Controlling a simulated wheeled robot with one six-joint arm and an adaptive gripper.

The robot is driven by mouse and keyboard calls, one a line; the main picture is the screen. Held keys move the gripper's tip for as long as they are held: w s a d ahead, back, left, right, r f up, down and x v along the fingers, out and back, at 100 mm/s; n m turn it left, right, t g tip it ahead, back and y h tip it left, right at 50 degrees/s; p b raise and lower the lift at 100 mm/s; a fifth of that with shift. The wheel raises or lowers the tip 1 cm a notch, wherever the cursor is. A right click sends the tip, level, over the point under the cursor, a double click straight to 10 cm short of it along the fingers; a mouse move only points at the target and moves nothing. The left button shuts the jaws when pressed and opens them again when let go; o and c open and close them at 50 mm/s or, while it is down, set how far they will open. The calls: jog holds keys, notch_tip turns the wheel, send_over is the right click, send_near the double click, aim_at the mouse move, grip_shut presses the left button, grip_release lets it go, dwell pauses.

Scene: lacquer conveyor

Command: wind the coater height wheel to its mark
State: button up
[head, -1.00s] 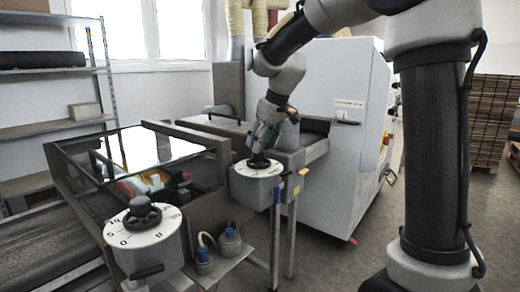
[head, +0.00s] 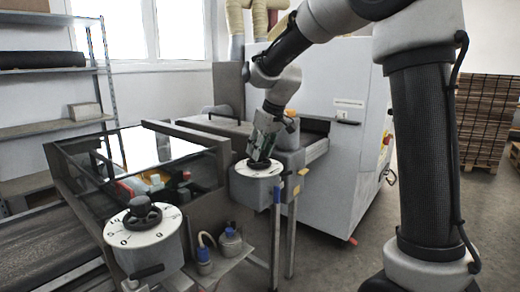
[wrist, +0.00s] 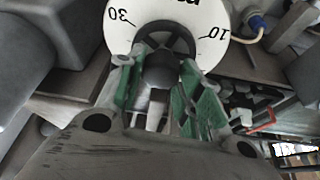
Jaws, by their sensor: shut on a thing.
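A black handwheel (head: 257,163) sits on a white dial (head: 243,172) on top of a grey post at the machine's middle. In the wrist view the wheel (wrist: 163,40) shows its dark rim and central hub, with the numbers 30 and 10 on the dial (wrist: 125,35) around it. My gripper (head: 261,156) comes down on this wheel from above, tilted. In the wrist view its green-lined fingers (wrist: 160,80) stand on either side of the hub, shut on it. The dial's mark and pointer are not clear to see.
A second black handwheel (head: 141,211) on a similar white dial (head: 125,238) stands nearer, at left. A clear-sided enclosure (head: 120,165) lies behind it. Open floor lies at front right.

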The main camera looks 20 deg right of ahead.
jog(key=shift+m, duration=0.3)
jog(key=m+h, duration=0.2)
jog(key=m, duration=0.3)
jog(key=shift+a, duration=0.15)
jog(key=m+h, duration=0.1)
jog(key=m, duration=0.2)
jog(key=m+h, duration=0.1)
jog(key=m, duration=0.2)
jog(key=shift+a+m+h, duration=0.15)
jog(key=shift+m+h, duration=0.25)
jog(key=m+g, duration=0.1)
jog(key=m, duration=0.2)
jog(key=m+g+h, duration=0.1)
jog(key=m, duration=0.2)
jog(key=shift+w+h, duration=0.15)
jog(key=shift+h, duration=0.15)
jog(key=shift+a+m+g, duration=0.1)
jog(key=shift+m+g, duration=0.4)
jog(key=shift+m, duration=0.85)
jog(key=shift+m+g, duration=0.5)
jog(key=shift+m, duration=0.85)
jog(key=o, duration=1)
jog(key=shift+w+r, duration=0.1)
